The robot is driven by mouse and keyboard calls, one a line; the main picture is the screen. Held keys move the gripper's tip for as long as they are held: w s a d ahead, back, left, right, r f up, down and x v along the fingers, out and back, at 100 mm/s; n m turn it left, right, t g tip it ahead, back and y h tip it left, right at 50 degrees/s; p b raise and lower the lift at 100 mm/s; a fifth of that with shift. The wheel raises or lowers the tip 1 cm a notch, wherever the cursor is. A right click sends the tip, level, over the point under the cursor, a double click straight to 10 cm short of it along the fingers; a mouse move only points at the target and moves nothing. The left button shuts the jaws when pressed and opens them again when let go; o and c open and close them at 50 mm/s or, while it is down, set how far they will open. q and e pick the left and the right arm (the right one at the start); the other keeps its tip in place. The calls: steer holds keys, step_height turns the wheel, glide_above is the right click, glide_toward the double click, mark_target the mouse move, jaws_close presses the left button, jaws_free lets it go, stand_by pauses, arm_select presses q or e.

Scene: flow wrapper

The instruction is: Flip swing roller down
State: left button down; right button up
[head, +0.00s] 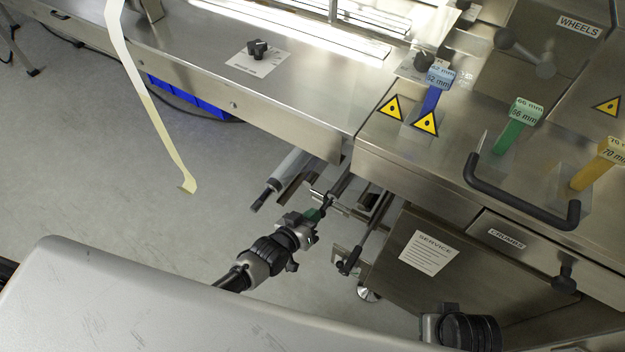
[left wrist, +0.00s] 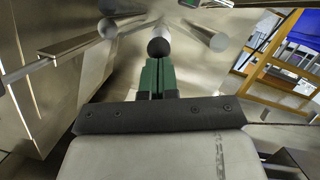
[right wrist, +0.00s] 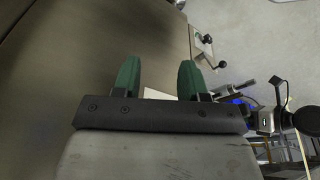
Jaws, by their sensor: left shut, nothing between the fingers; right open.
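My left gripper (head: 318,211) is at the rollers below the machine's front edge. In the left wrist view its green fingers (left wrist: 157,78) are shut with nothing between them. A black ball knob (left wrist: 159,47) is right at their tips; whether they touch it I cannot tell. Metal rods and rollers (left wrist: 205,36) lie beyond it. In the head view a grey roller with a dark end (head: 285,178) sticks out left of the gripper, and a rod with a black knob (head: 347,267) sits lower right. Which is the swing roller is unclear. My right gripper (right wrist: 157,82) is open and empty.
The service panel (head: 424,251) and the crumbs drawer (head: 506,238) are to the right. A black handle (head: 520,200) juts out above them. A pale film strip (head: 150,100) hangs at the left. The floor left of the rollers is clear.

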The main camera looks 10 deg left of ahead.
arm_select(q)
steer(key=shift+s+d+f, duration=0.1)
steer(key=shift+d+f, duration=0.05)
steer(key=shift+f, duration=0.1)
arm_select(e)
steer(key=shift+v, duration=0.9)
steer(key=shift+w, duration=0.1)
arm_select(q)
steer(key=r+p+v, duration=0.1)
steer(key=p+v, duration=0.1)
steer(key=v, duration=0.4)
steer(key=w+r+p+v, duration=0.1)
steer(key=p+v, duration=0.2)
steer(key=v, duration=0.4)
steer(key=shift+a+r, duration=0.3)
arm_select(e)
steer(key=s+f, duration=0.3)
steer(key=f, duration=0.6)
steer(key=s+f+g, duration=0.1)
steer(key=s+f, duration=0.2)
steer(key=f, duration=0.5)
steer(key=shift+s+a+f, duration=0.35)
steer(key=shift+s+a, duration=0.05)
steer(key=shift+a, duration=0.05)
